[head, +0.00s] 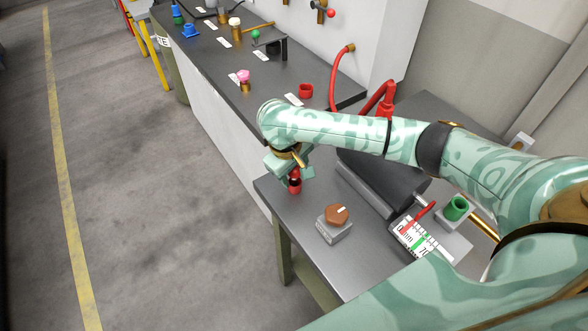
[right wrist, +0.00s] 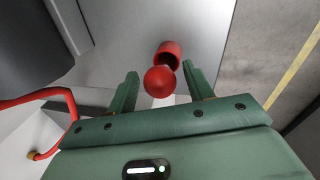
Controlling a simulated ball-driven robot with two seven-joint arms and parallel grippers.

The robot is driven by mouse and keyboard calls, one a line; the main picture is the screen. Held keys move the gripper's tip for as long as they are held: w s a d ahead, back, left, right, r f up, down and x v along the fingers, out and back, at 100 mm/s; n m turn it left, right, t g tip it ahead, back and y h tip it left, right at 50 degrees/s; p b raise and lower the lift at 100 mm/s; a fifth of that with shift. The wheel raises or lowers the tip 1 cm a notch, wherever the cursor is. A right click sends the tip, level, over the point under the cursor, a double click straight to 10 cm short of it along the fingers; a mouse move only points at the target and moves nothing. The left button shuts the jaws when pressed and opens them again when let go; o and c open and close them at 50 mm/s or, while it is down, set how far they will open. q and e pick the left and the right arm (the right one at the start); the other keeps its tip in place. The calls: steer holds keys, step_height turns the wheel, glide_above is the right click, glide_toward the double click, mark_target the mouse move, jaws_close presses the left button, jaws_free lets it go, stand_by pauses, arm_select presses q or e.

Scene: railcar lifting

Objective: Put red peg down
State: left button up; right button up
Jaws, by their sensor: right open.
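The red peg (head: 295,187) is at the near table's left edge, under my right gripper (head: 291,169). In the right wrist view the peg shows a round ball head (right wrist: 160,82) and a wider red cylindrical part behind it. My right gripper (right wrist: 161,78) is open, with one finger on each side of the ball head and visible gaps. The arm and gripper hide part of the peg in the head view. My left gripper is not in view.
A brown knob on a grey block (head: 336,225), a scale plate (head: 421,239) and a green cup (head: 456,208) are on the near table (head: 352,275). A dark cylinder (head: 385,178) lies beside them. The far counter holds a red cup (head: 305,91) and a pink-topped peg (head: 244,79).

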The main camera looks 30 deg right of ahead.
steer(key=shift+r, duration=0.1)
steer(key=p+v, duration=0.6)
steer(key=v, duration=0.6)
steer(key=shift+p, duration=0.3)
stand_by(0.6)
